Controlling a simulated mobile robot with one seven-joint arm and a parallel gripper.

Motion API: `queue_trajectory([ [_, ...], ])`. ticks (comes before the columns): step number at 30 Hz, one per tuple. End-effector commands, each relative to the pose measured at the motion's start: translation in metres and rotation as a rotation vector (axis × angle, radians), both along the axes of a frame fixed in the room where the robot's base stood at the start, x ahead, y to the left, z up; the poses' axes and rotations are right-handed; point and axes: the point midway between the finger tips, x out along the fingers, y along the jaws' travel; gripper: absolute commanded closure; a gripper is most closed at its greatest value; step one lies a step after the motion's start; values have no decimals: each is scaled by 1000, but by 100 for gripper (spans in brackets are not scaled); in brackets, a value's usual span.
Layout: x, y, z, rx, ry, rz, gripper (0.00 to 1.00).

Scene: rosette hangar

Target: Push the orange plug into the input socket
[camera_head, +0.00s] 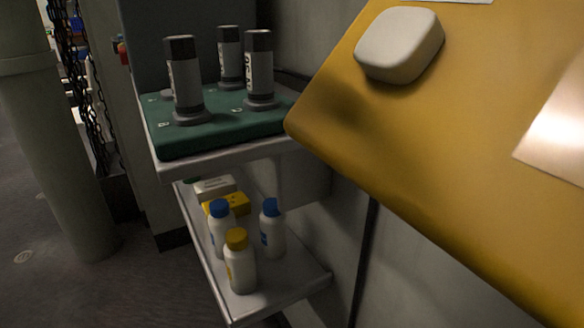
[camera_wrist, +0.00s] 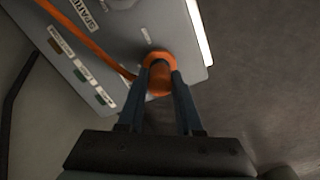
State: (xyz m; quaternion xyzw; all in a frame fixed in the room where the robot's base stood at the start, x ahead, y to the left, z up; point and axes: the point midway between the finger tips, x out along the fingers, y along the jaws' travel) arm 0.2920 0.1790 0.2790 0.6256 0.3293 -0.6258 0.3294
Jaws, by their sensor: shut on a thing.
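In the wrist view, my gripper (camera_wrist: 161,86) is shut on the orange plug (camera_wrist: 158,60), with one dark finger on each side of its body. The plug is in front of the grey panel (camera_wrist: 120,30), near its edge. I cannot tell whether it touches the panel or sits in a socket. An orange cable (camera_wrist: 88,40) runs across the panel toward the plug. A label on the panel reads "SPARE" in part (camera_wrist: 88,12). No socket marked as input can be made out; the plug and fingers hide the panel behind them. The head view shows neither plug nor gripper.
In the head view, a shelf unit holds several dark-capped grey cylinders (camera_head: 184,82) on a green mat (camera_head: 225,128). White bottles (camera_head: 240,266) stand on the lower shelf (camera_head: 293,282). A thick pillar (camera_head: 50,150) stands at left. The panel also carries small brown and green labelled parts (camera_wrist: 81,75).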

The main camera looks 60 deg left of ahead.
Motion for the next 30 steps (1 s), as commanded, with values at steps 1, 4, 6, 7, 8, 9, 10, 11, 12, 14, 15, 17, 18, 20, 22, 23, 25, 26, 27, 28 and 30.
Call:
queue_trajectory([
  [1, 0, 0, 1, 0, 0, 0, 100],
  [4, 0, 0, 2, 0, 0, 0, 100],
  [6, 0, 0, 1, 0, 0, -1, 100],
  [7, 0, 0, 1, 0, 0, -1, 100],
  [8, 0, 0, 1, 0, 0, 0, 100],
  [9, 1, 0, 0, 1, -1, 0, 100],
  [10, 0, 0, 0, 1, -1, 0, 100],
  [11, 0, 0, 0, 1, -1, 0, 100],
  [12, 0, 0, 0, 1, -1, 0, 100],
  [14, 0, 0, 0, 1, -1, 0, 100],
  [15, 0, 0, 0, 0, 0, 0, 100],
  [17, 0, 0, -1, 0, 0, 0, 100],
  [18, 0, 0, -1, 0, 0, -1, 100],
  [20, 1, 0, -3, 1, -1, -1, 100],
  [22, 1, 0, -4, 1, -1, 0, 100],
  [23, 1, 0, -4, 1, -1, 0, 100],
  [25, 0, 0, -4, 1, -1, 0, 100],
  [26, 0, 0, -4, 1, -1, 0, 100],
  [27, 0, 0, -4, 1, -1, 0, 100],
  [28, 0, 0, -4, 1, -1, 0, 100],
  [30, 0, 0, -4, 1, -1, 0, 100],
])
